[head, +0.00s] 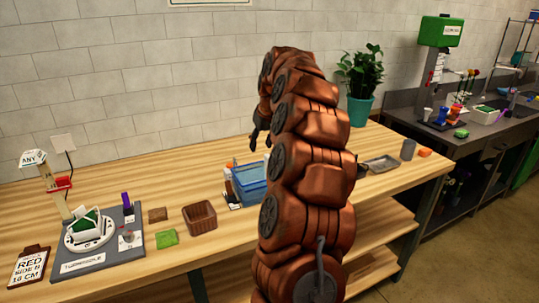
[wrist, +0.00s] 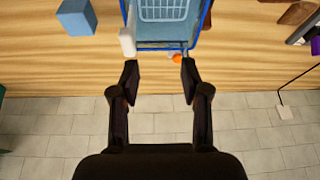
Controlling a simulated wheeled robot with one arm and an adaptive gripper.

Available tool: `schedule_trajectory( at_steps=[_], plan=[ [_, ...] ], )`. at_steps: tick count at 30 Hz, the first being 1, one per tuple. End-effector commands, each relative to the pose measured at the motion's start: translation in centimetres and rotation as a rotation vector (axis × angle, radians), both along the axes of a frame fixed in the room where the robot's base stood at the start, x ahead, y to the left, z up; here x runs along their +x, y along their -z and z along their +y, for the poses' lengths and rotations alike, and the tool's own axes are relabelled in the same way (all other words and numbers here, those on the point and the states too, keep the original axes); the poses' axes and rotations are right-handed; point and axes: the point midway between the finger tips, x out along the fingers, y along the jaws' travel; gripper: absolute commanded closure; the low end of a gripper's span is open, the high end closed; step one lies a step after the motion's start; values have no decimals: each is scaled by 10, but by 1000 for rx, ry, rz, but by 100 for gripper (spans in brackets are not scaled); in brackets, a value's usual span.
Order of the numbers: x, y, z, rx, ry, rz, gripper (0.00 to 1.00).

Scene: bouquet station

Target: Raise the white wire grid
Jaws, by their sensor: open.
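A pale wire grid (wrist: 163,10) lies inside a blue tub (wrist: 207,12) at the top of the wrist view; it looks bluish there, and its far part is cut off by the frame edge. In the head view my gripper (head: 257,132) shows only partly, above the bench, beyond my arm.
A white bottle (wrist: 127,42) stands beside the tub, with an orange item (wrist: 177,58) at its near end. A blue block (wrist: 76,17) lies farther left. A brown basket (head: 200,217) and a turntable station (head: 98,240) stand left on the bench; a potted plant (head: 359,80) stands at the back.

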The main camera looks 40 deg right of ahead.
Motion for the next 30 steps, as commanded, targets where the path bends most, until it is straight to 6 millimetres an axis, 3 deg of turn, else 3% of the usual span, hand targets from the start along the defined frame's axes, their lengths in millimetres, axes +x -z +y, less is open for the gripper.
schedule_trajectory(
  at_steps=[1, 3, 6, 14, 24, 30],
  plan=[
    [-1, 1, -17, -9, 21, -5, 54],
    [-3, 3, -32, -18, 39, -7, 54],
    [-5, 4, -43, -26, 53, -10, 54],
    [-1, 15, -48, -28, 56, -10, 54],
    [16, 59, -54, -26, 55, -9, 54],
    [22, 74, -56, -27, 57, -12, 54]
  ],
)
